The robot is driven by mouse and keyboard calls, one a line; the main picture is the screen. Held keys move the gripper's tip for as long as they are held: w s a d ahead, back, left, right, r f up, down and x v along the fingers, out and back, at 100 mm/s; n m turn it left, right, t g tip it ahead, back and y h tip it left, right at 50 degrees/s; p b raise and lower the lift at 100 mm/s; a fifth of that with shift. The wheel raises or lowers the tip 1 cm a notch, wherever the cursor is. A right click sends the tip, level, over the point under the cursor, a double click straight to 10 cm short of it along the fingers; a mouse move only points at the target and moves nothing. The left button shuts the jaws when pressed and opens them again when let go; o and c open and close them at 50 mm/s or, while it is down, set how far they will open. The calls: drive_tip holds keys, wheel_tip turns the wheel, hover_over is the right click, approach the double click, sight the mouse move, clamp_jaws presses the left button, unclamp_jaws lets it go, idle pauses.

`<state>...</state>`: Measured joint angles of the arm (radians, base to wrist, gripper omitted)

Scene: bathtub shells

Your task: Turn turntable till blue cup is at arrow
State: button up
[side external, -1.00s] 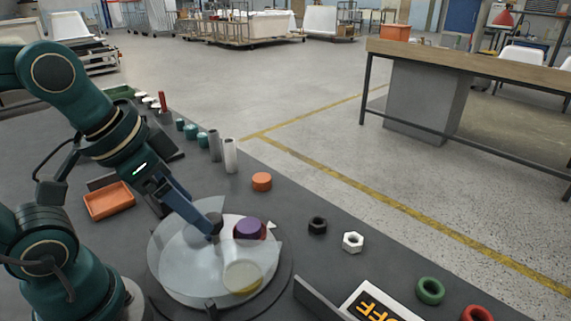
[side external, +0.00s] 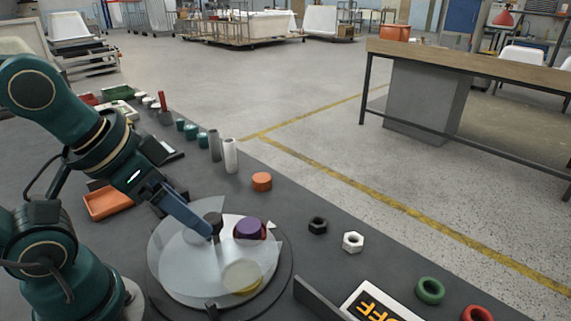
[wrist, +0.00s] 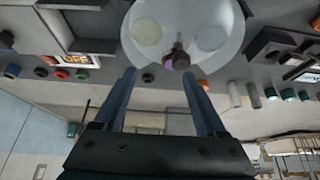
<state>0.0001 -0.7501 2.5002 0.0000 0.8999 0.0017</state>
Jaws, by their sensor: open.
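The turntable (side external: 178,262) is a pale, round disc on a dark base in the side external view; its pale surface also shows at the top of the wrist view (wrist: 180,12). A purple round piece (side external: 249,228) stands near its right edge, with red beside it. A pale round piece with a yellow lower edge (side external: 242,274) is at the front. A dark knob (side external: 213,220) stands near the middle. A small white pointer (side external: 271,225) lies by the right rim and may be the arrow. I cannot make out a blue cup. My gripper (wrist: 158,73) is open, its fingers over the turntable beside the knob; contact is unclear.
An orange tray (side external: 108,202) lies behind the turntable at left. An orange round block (side external: 262,181), a grey cylinder (side external: 214,146), a white cylinder (side external: 230,155) and nuts (side external: 353,242) stand beyond it. An OFF sign (side external: 375,305) and dark bar (side external: 325,302) are at front right.

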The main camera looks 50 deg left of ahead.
drive_tip(key=m+g, duration=0.3)
drive_tip(key=g, duration=0.2)
hover_over(212, 218)
drive_tip(key=shift+d+f, duration=0.2)
drive_tip(key=shift+f, duration=0.1)
drive_tip(key=shift+a+f, duration=0.15)
drive_tip(key=shift+f, duration=0.15)
drive_tip(key=shift+f+g, duration=0.3)
drive_tip(key=shift+f, duration=2.45)
clamp_jaws()
